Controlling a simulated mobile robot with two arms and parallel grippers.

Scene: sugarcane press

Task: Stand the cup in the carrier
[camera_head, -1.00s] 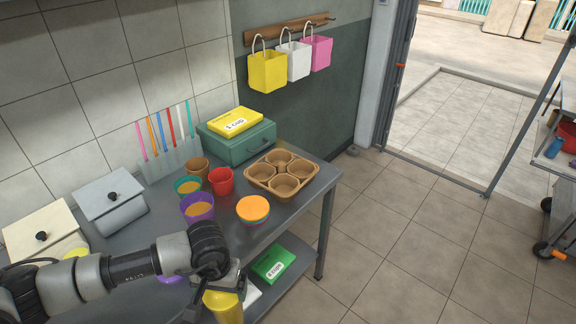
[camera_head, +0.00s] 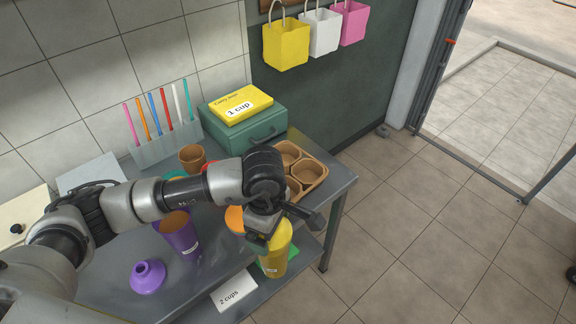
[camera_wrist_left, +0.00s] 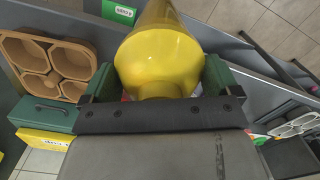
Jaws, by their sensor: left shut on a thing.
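A yellow cup (camera_head: 274,252) is held by my left gripper (camera_head: 266,232) at the front edge of the table. In the left wrist view the yellow cup (camera_wrist_left: 160,55) fills the space between the green fingers of my left gripper (camera_wrist_left: 158,85). The brown carrier (camera_head: 312,172) stands on the table's right end, beyond the gripper, and its left part is hidden by my arm. The carrier (camera_wrist_left: 45,62) also shows at the left in the left wrist view, with empty round pockets, apart from the cup. My right gripper is not in view.
A straw rack (camera_head: 166,146) is at the wall.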

